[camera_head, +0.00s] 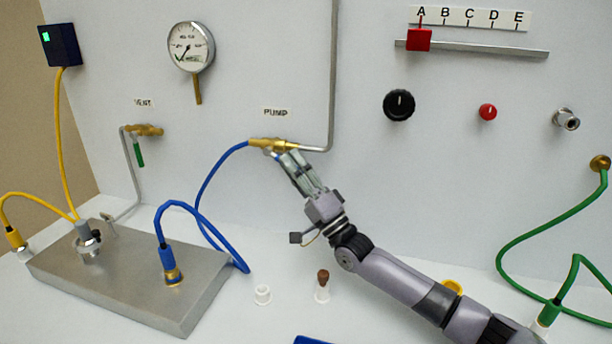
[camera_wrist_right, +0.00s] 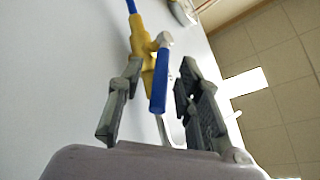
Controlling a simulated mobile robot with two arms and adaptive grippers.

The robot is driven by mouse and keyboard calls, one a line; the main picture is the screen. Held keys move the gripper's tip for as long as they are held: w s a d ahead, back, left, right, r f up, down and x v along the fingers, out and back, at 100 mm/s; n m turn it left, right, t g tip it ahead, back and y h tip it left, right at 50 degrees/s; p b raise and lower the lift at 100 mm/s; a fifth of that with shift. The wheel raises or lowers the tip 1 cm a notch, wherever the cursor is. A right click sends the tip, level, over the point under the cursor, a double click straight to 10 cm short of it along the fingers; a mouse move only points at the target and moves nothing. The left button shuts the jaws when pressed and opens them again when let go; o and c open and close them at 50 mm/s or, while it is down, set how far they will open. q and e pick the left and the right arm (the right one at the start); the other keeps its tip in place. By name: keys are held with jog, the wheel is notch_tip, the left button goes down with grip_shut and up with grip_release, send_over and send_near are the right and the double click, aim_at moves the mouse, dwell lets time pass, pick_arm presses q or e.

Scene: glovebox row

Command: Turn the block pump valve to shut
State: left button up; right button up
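The brass pump valve (camera_head: 268,143) is on the back wall under the PUMP label (camera_head: 275,112), between a blue hose and a grey pipe. In the right wrist view its yellow body (camera_wrist_right: 143,42) carries a blue lever (camera_wrist_right: 159,82) that points toward my palm. My right gripper (camera_head: 285,157) is at the valve and covers most of the lever in the head view. In the wrist view its fingers (camera_wrist_right: 160,72) are open, one on each side of the lever, with gaps visible on both sides. My left gripper is not in view.
A vent valve (camera_head: 146,130) with a green lever is at left, near a gauge (camera_head: 191,47). A metal block (camera_head: 130,285) with hoses stands on the bench. A blue hose (camera_head: 202,195) hangs left of my gripper.

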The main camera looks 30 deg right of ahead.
jog(key=s+d+f, duration=0.1)
jog(key=s+d, duration=0.1)
jog(key=s, duration=0.5)
jog(key=s+d+f, duration=0.2)
jog(key=s, duration=0.6)
jog(key=shift+d, duration=0.4)
jog(key=shift+c, duration=0.3)
